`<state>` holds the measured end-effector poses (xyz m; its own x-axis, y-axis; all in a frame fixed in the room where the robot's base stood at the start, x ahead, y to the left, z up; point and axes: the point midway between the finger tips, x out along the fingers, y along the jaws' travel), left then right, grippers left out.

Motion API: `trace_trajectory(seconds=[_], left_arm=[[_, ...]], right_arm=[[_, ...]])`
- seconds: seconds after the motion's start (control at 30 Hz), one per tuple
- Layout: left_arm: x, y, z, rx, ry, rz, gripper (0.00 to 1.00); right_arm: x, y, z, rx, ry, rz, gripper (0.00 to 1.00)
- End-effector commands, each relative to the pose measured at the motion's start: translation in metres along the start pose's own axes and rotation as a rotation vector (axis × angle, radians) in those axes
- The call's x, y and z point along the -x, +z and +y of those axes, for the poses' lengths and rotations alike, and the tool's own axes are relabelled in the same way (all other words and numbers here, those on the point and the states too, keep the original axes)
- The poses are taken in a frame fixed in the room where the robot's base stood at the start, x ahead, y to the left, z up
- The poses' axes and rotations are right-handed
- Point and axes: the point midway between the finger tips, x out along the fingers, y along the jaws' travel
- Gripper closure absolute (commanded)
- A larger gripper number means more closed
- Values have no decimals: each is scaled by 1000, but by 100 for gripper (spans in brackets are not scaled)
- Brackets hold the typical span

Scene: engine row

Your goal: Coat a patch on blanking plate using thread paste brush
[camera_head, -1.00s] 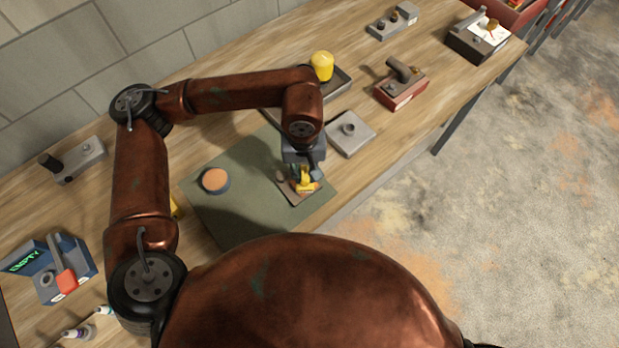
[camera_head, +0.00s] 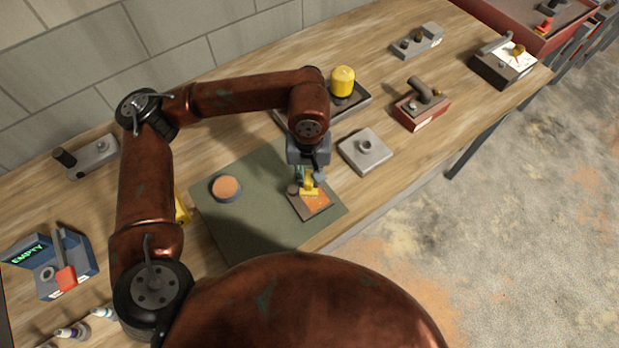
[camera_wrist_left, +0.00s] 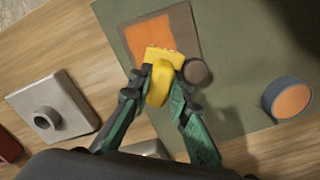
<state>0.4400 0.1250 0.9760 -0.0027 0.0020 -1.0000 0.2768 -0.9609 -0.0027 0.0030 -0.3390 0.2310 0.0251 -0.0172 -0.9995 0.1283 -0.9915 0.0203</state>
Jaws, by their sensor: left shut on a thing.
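The blanking plate (camera_head: 322,207) is a flat brown-grey plate on the green mat (camera_head: 240,229). An orange patch (camera_head: 314,203) covers part of its top; it also shows in the left wrist view (camera_wrist_left: 150,35). My left gripper (camera_head: 308,180) is shut on the yellow thread paste brush (camera_wrist_left: 160,80). The brush end is over the near edge of the orange patch in the wrist view; whether it touches cannot be told. A round brown knob (camera_wrist_left: 196,71) sits at the plate's corner. A dark round tin with orange paste (camera_head: 226,188) stands on the mat. My right gripper is not in view.
A grey plate with a boss (camera_head: 365,151) lies right of the mat. A dark tray (camera_head: 357,107) with a yellow-capped item (camera_head: 343,80) stands behind. A red-based block (camera_head: 421,110) is further right. A blue box marked EMPTY (camera_head: 52,268) stands at left.

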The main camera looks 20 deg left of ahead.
Motion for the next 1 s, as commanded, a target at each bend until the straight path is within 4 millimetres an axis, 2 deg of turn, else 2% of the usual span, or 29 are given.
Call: trace_trajectory(seconds=[0.6, 1.0], left_arm=[[57, 0, 1, 0, 3, 2, 100], [61, 0, 0, 0, 2, 1, 100]], right_arm=[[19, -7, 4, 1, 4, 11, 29], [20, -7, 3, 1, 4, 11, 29]])
